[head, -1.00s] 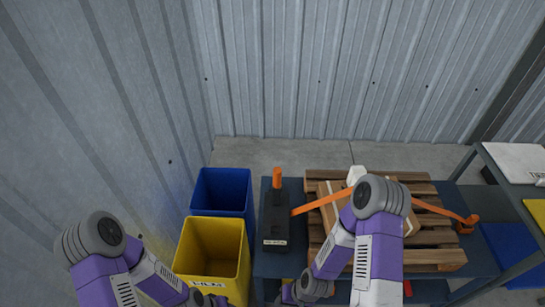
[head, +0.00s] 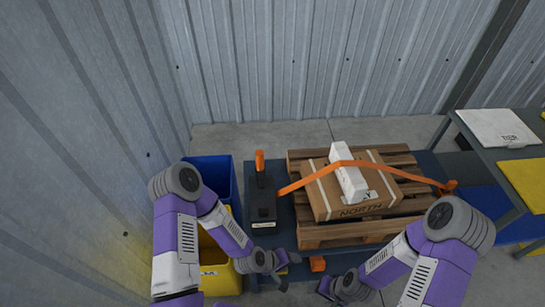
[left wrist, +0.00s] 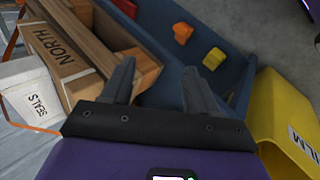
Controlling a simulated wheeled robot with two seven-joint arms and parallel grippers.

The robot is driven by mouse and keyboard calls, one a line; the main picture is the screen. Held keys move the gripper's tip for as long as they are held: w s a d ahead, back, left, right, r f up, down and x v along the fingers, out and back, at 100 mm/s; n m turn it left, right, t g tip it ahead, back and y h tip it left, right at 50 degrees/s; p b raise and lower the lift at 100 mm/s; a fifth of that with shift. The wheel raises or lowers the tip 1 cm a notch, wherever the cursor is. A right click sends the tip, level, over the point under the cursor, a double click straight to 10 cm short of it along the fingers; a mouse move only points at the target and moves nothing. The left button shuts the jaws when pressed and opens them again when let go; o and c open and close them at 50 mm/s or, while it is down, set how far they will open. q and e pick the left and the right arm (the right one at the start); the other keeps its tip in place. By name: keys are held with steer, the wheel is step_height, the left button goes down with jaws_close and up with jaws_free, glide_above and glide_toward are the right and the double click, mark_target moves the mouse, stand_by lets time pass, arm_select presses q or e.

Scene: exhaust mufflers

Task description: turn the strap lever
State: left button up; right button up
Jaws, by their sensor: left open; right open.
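The strap lever, an upright orange handle (head: 260,160), stands at the far end of a dark tensioner box (head: 263,205) on the blue-grey table. An orange strap (head: 320,172) runs from the box over a brown NORTH carton (head: 345,205) and a white box (head: 350,180) to an orange end fitting (head: 450,187). My left gripper (head: 279,268) is at the table's near edge, in front of the tensioner and apart from the lever. In the left wrist view its fingers (left wrist: 160,85) are open and empty. My right gripper (head: 335,290) is low, near the table's front, with its fingertips hard to make out.
The carton rests on a wooden pallet (head: 345,233). A blue bin (head: 208,168) and a yellow bin (head: 222,280) stand left of the table. A small orange block (head: 317,264) lies near the front edge. A side table (head: 470,135) stands at right.

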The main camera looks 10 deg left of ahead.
arm_select(q)
steer(key=w+d+r+n+t, duration=0.1)
steer(key=w+d+n+t, duration=0.1)
steer(key=w, duration=0.2)
steer(key=w+d+r+n+t, duration=0.2)
steer(key=w+n, duration=0.1)
steer(key=w, duration=0.1)
steer(key=w+d+r+n+t+h+b, duration=0.1)
steer(key=w+d+r+n+t, duration=0.1)
steer(key=w+n, duration=0.1)
steer(key=shift+w+t, duration=0.3)
steer(key=shift+w, duration=0.1)
steer(key=w+a+r+n+t+y, duration=0.1)
steer(key=w+a+r+n+t, duration=0.1)
steer(key=w+r+n+t, duration=0.3)
steer(key=n+y+b, duration=0.2)
steer(key=n+y, duration=1.3)
steer(key=n, duration=0.7)
glide_toward(261, 163)
steer(key=x, duration=0.6)
steer(key=shift+w+a, duration=0.2)
steer(key=shift+a, duration=0.1)
steer(key=x, duration=0.5)
steer(key=shift+w+r+b, duration=0.1)
steer(key=shift+w+b, duration=0.3)
steer(key=shift+w+a, duration=0.25)
steer(key=shift+w, duration=0.25)
